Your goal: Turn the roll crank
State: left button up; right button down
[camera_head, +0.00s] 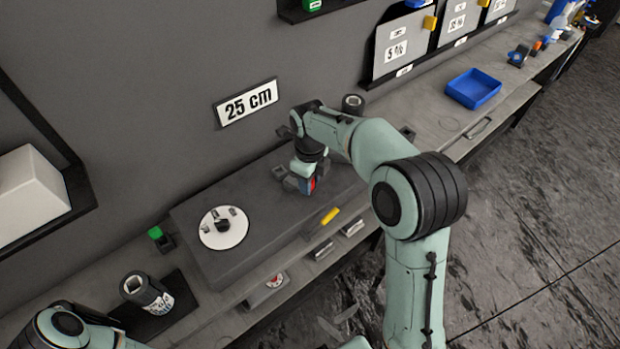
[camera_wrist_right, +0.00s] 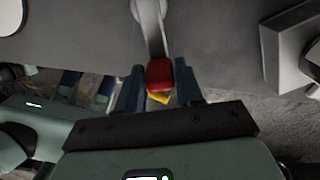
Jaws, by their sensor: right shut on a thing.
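The roll crank shows in the right wrist view as a pale metal arm with a red handle (camera_wrist_right: 159,74). In the head view a bit of the red handle (camera_head: 312,183) shows at my gripper, above the grey bench block. My right gripper (camera_wrist_right: 159,88) is shut on the red handle, with one blue finger on each side of it. In the head view my right gripper (camera_head: 303,181) points down, and it and the arm hide most of the crank. Part of my left arm shows at the bottom left; its gripper is out of view.
A white disc (camera_head: 223,229) sits on the grey block (camera_head: 200,262). A yellow-handled tool (camera_head: 330,215) lies near the block's front edge. A dark can (camera_head: 144,291) stands at the lower left. A blue tray (camera_head: 473,88) is on the bench at the right.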

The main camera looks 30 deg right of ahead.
jog(key=shift+a, duration=0.1)
dwell(0.3)
jog(key=c, duration=0.8)
grip_release()
pick_arm(q)
jog(key=shift+w+r+p, duration=0.9)
jog(key=shift+w+r, duration=0.25)
pick_arm(e)
notch_tip(320, 180, up, 13)
jog(key=shift+r, duration=0.2)
